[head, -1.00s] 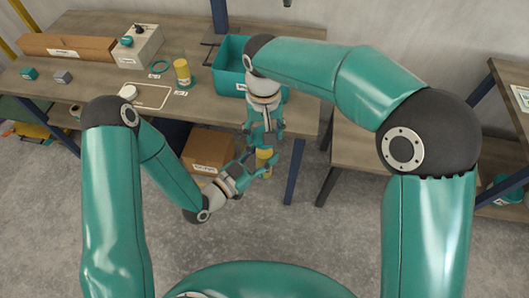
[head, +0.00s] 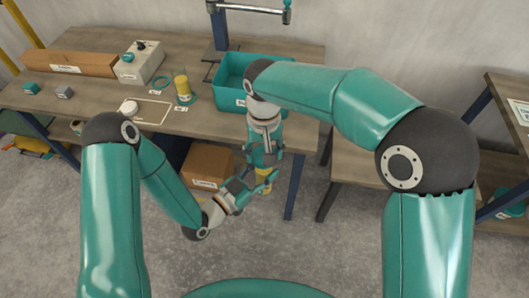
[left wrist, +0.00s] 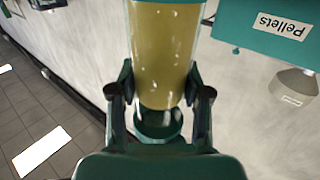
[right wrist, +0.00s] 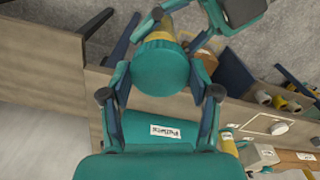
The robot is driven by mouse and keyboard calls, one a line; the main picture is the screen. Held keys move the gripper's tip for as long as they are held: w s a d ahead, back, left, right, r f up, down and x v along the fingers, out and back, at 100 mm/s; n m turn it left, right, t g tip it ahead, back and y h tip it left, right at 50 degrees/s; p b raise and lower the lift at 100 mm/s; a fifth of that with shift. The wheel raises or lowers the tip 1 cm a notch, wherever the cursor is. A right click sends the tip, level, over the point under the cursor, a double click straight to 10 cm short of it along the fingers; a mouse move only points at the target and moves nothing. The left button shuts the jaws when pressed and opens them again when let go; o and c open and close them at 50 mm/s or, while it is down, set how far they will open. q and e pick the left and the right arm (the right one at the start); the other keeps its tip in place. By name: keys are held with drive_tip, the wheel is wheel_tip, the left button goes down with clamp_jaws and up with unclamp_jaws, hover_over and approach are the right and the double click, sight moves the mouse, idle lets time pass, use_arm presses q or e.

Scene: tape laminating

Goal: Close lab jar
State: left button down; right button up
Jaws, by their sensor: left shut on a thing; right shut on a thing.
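A lab jar with yellow contents (head: 264,187) is held in the air in front of the table, partly hidden by the grippers. It fills the upper middle of the left wrist view (left wrist: 165,50). My left gripper (head: 262,181) comes from the left and is shut on the jar. My right gripper (head: 263,163) comes from above and is shut on a round teal lid (right wrist: 160,68). In the right wrist view, yellow shows just beyond the lid, in line with it. I cannot tell whether the lid is fully seated on the jar.
A cardboard box (head: 208,162) stands on the floor beneath.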

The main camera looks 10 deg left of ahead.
sight(264, 176)
drive_tip(key=shift+f, duration=0.95)
drive_tip(key=shift+f, duration=0.55)
drive_tip(key=m, duration=2.7)
drive_tip(key=shift+w, duration=0.15)
